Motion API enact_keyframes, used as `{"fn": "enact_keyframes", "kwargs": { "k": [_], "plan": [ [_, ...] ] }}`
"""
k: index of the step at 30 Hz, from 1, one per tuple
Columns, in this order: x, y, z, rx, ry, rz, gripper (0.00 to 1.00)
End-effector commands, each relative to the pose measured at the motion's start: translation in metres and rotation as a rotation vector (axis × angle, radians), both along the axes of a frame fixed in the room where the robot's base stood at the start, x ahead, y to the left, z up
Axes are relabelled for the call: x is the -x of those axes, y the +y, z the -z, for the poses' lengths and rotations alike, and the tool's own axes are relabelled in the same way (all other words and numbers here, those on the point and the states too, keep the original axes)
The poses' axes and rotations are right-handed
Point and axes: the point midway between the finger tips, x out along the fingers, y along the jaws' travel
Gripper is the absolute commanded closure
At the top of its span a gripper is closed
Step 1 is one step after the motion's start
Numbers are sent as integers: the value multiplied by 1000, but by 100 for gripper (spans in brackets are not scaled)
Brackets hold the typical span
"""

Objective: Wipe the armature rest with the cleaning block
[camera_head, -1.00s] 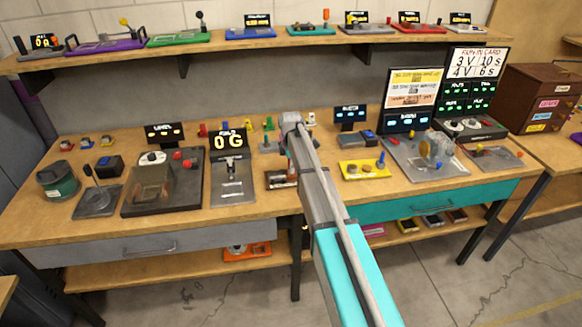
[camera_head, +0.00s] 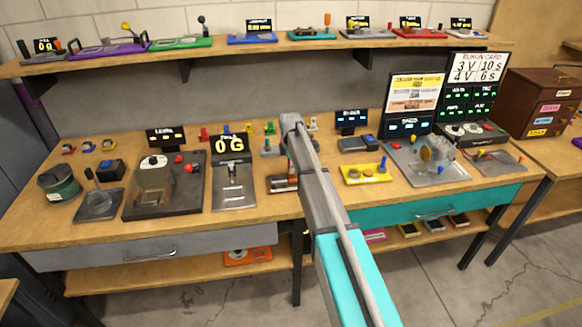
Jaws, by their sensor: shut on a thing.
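My arm reaches over the bench from the lower right, and my gripper (camera_head: 291,168) points down at its far end, mostly hidden by the arm. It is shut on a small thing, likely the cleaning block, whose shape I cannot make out. Just below and left of it is a small dark holder with a reddish-brown part, likely the armature rest (camera_head: 277,186). The gripper is at or just above this holder's right side. I cannot tell whether the held block touches it.
A scale reading 0 G (camera_head: 233,185) stands left of the holder. A yellow tray (camera_head: 352,178) with a blue peg is to the right. Small coloured pieces (camera_head: 250,128) stand behind. A shelf (camera_head: 290,50) of devices runs above the bench.

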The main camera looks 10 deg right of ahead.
Motion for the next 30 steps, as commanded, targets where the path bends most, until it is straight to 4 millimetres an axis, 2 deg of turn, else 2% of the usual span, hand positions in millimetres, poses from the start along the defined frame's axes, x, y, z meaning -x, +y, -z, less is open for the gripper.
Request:
{"fn": "enact_keyframes", "kwargs": {
  "k": [11, 24, 30],
  "plan": [
    [1, 0, -2, 0, 0, 0, 96],
    [24, 0, -1, 0, 0, 0, 96],
    [28, 0, 0, 0, 0, 0, 96]
  ]
}}
